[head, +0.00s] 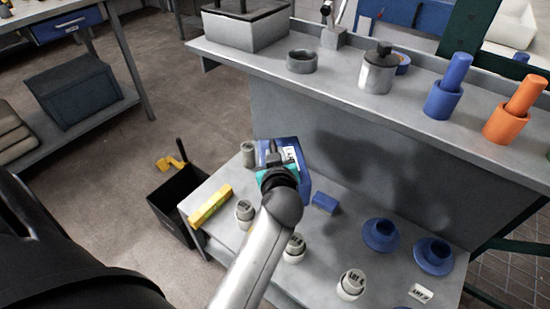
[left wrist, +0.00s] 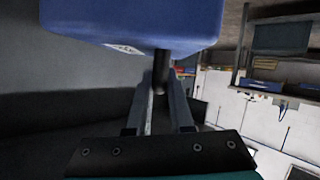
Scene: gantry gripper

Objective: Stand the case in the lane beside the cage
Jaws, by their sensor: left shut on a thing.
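The blue case (head: 303,178) with a white printed label is at my left gripper (head: 276,160), above the back part of the lower grey bench (head: 331,233). In the head view my wrist hides part of the case. In the left wrist view the blue case (left wrist: 130,18) fills the top, and the fingers of my left gripper (left wrist: 161,78) reach up to a dark handle-like part under it. The left gripper is shut on the case. I cannot make out for sure which thing is the cage, nor the lane. My right gripper is not in view.
The bench holds a yellow block (head: 211,206), a small blue block (head: 325,203), two blue flanged parts (head: 380,235) and several pale labelled cylinders (head: 350,284). A raised shelf (head: 330,82) behind carries pegs and cans. A black bin (head: 178,194) stands at left.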

